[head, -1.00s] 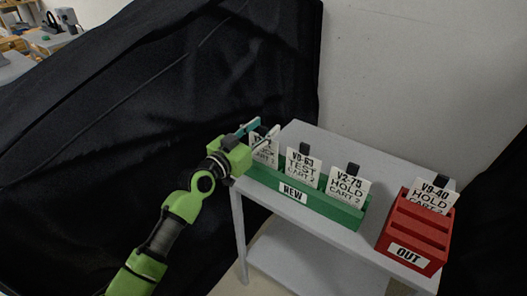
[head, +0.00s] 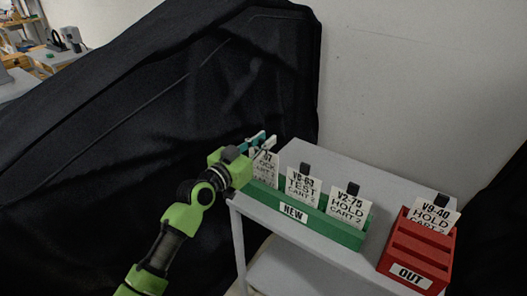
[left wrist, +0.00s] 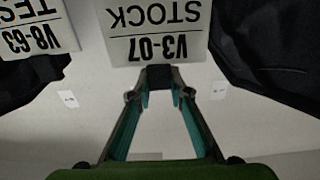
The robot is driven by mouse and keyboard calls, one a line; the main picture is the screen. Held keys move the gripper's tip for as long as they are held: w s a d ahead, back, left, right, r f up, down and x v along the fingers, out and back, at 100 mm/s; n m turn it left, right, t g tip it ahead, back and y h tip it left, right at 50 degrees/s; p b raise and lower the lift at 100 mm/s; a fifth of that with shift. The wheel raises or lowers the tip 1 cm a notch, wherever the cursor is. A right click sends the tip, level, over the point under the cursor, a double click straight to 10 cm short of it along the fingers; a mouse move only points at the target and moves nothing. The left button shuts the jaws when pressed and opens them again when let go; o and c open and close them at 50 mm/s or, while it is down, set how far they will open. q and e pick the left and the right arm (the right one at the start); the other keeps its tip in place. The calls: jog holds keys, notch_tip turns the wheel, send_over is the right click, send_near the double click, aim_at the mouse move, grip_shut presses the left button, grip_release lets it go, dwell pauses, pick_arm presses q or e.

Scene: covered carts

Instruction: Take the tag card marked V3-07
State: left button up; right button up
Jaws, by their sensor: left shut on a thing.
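The white tag card marked V3-07 STOCK (head: 265,165) stands in the leftmost place of the green NEW rack (head: 348,236) in the head view. It also shows upside down at the top of the left wrist view (left wrist: 158,40). My left gripper (head: 262,143) is at the card's top edge. In the left wrist view, its teal fingers (left wrist: 160,78) are shut on the card's black tab (left wrist: 159,76). The card's lower part is hidden by the rack. My right gripper is not in view.
The V8-63 TEST card (head: 303,186) and V2-75 HOLD card (head: 348,208) stand to the right in the rack. A red OUT rack (head: 415,255) holds the V9-40 card (head: 435,215). All are on a grey cart (head: 375,183). Black covers hang on both sides.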

pick_arm(q)
notch_tip(320, 180, up, 9)
jog(key=shift+f+p, duration=0.15)
jog(key=shift+p, duration=0.15)
notch_tip(320, 180, up, 4)
jog(key=p, duration=0.3)
